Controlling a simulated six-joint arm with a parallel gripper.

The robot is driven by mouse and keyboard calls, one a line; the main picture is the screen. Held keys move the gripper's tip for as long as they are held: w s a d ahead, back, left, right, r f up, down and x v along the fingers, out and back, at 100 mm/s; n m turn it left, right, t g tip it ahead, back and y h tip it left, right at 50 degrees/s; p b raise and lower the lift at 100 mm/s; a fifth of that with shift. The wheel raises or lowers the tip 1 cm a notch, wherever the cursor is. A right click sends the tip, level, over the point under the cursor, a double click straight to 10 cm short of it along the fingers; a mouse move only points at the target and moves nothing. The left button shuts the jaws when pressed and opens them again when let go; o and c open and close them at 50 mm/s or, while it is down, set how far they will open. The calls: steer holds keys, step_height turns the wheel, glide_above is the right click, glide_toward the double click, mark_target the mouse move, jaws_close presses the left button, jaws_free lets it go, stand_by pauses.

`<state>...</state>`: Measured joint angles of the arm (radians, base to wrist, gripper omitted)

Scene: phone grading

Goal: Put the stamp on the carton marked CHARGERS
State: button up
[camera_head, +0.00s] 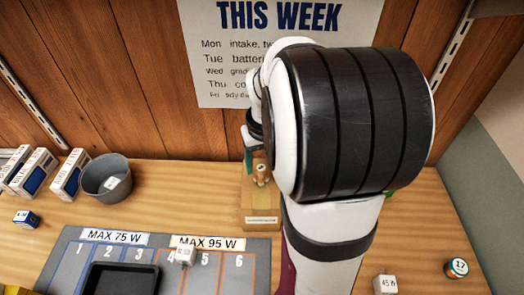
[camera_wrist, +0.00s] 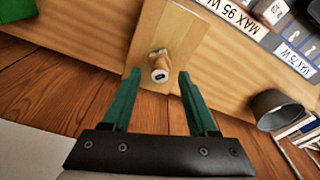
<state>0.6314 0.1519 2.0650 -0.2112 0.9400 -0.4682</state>
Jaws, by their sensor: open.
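A small light wooden knob with a dark mark on its end, which looks like the stamp (camera_wrist: 160,66), stands on a wooden block (camera_wrist: 178,30) in the wrist view. It also shows in the head view (camera_head: 261,173), on the block with a small label. My gripper (camera_wrist: 158,76) is open, its green fingers on either side of the knob and apart from it. Several white and blue cartons (camera_head: 36,172) stand at the left in the head view. I cannot read which one says CHARGERS. My arm hides part of the table.
A grey bucket (camera_head: 106,178) stands between the cartons and the block. A grey mat (camera_head: 215,270) with numbered slots, MAX 75 W and MAX 95 W labels and a black tray (camera_head: 120,279) lies in front. Small cubes (camera_head: 386,284) lie about. A wooden wall is behind.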

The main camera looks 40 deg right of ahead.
step_height(320, 180, up, 8)
steer(key=s+a+f+y, duration=0.1)
steer(key=s+a+f, duration=0.1)
steer(key=s+a, duration=0.5)
steer(key=s+a+f+g+y, duration=0.1)
steer(key=s+a, duration=0.7)
steer(key=a, duration=0.8)
steer(key=shift+s+a+f+m, duration=0.15)
steer(key=shift+f+m, duration=0.15)
steer(key=shift+f, duration=0.5)
